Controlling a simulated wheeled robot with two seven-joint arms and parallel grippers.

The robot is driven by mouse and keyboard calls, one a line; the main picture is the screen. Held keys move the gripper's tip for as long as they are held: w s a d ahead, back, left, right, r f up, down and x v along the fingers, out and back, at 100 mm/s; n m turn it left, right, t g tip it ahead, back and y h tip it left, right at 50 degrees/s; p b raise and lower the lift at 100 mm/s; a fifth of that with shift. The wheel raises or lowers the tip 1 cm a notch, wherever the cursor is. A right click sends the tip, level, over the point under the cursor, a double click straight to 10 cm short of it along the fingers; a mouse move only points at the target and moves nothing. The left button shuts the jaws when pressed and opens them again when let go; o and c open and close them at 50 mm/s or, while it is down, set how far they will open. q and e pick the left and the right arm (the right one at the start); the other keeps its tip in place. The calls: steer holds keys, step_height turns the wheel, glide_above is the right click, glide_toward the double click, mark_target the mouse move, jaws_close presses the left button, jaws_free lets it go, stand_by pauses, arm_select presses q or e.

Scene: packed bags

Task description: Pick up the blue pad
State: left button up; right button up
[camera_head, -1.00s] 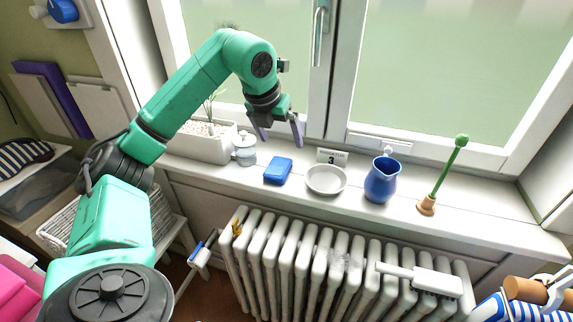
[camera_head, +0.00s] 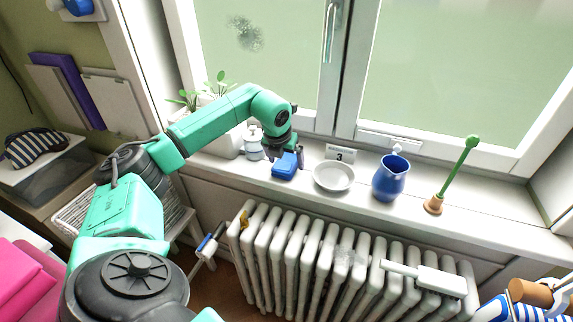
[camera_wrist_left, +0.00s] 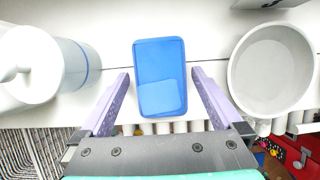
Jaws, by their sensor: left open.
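The blue pad (camera_head: 285,166) is a small rounded block on the white windowsill, between a white jar and a grey-white bowl. In the left wrist view the blue pad (camera_wrist_left: 160,78) lies between the two purple fingers, with a gap on each side. My left gripper (camera_head: 285,160) is low over the pad, and its fingers are partly hidden in the head view. In the wrist view the left gripper (camera_wrist_left: 159,78) is open and empty, its fingertips beside the pad. My right gripper is not in view.
The white jar (camera_head: 253,143) stands close left of the pad and the bowl (camera_head: 334,176) close right. A blue jug (camera_head: 390,178) and a green-stemmed plunger (camera_head: 451,178) stand farther right. A radiator (camera_head: 330,255) is below the windowsill (camera_head: 480,205).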

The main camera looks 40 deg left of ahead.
mark_target(286, 163)
arm_select(q)
steer(key=shift+f, duration=0.2)
stand_by(0.3)
steer(key=shift+c, duration=0.3)
steer(key=c, duration=1.2)
steer(key=shift+r, duration=0.25)
step_height(286, 163, up, 20)
steer(key=shift+r+p, duration=0.1)
steer(key=shift+p, duration=0.85)
